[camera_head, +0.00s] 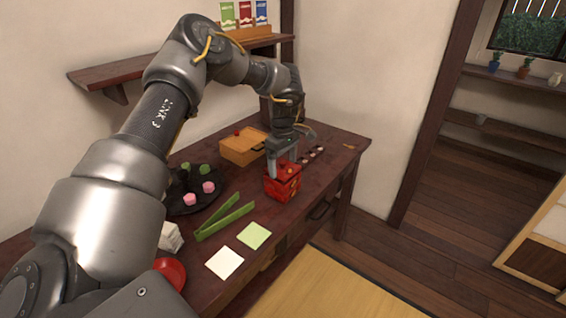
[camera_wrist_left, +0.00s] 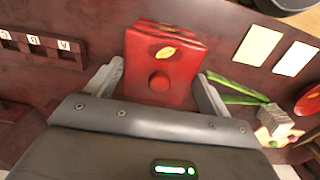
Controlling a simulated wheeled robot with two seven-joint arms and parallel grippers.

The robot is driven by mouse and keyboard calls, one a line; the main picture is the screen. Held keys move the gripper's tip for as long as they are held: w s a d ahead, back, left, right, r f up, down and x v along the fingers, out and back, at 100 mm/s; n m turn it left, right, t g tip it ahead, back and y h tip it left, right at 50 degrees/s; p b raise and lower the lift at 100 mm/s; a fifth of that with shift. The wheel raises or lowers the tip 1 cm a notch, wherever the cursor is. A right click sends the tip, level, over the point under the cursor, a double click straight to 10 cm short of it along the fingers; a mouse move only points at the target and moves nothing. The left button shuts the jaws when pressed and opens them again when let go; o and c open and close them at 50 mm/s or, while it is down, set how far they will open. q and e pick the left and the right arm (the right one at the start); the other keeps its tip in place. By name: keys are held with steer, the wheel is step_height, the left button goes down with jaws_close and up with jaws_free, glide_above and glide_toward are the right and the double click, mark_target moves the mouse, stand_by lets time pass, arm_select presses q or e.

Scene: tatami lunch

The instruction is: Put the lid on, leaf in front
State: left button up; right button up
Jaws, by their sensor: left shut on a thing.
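My left gripper (camera_head: 284,168) is shut on the red lid (camera_wrist_left: 140,84), with a finger on each side of it. The lid has a round red knob (camera_wrist_left: 158,82) and a gold leaf (camera_wrist_left: 166,52). In the wrist view the leaf lies beyond the knob, on the side towards the napkins and the table's front edge. The red box (camera_head: 285,190) stands upright on the dark table, directly under the gripper. The lid is at the top of the box; I cannot tell whether it is fully seated. The fingers hide part of the lid. My right gripper is not in view.
An orange-brown box (camera_head: 243,147) stands behind the red box. Green tongs (camera_head: 224,218), a dark plate of sweets (camera_head: 184,209), a green napkin (camera_head: 254,236), a white napkin (camera_head: 225,263) and a red dish (camera_head: 171,272) lie to the left.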

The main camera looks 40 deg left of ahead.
arm_select(q)
steer(key=shift+f+b, duration=0.3)
steer(key=shift+f, duration=0.3)
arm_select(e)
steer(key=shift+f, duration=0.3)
arm_select(q)
steer(key=o, duration=0.9)
step_height(320, 180, up, 6)
steer(key=shift+r+p, duration=0.25)
steer(key=shift+p, duration=0.2)
step_height(320, 180, up, 4)
steer(key=shift+f+p, duration=0.2)
steer(key=shift+p, duration=0.35)
steer(key=shift+r, duration=0.4)
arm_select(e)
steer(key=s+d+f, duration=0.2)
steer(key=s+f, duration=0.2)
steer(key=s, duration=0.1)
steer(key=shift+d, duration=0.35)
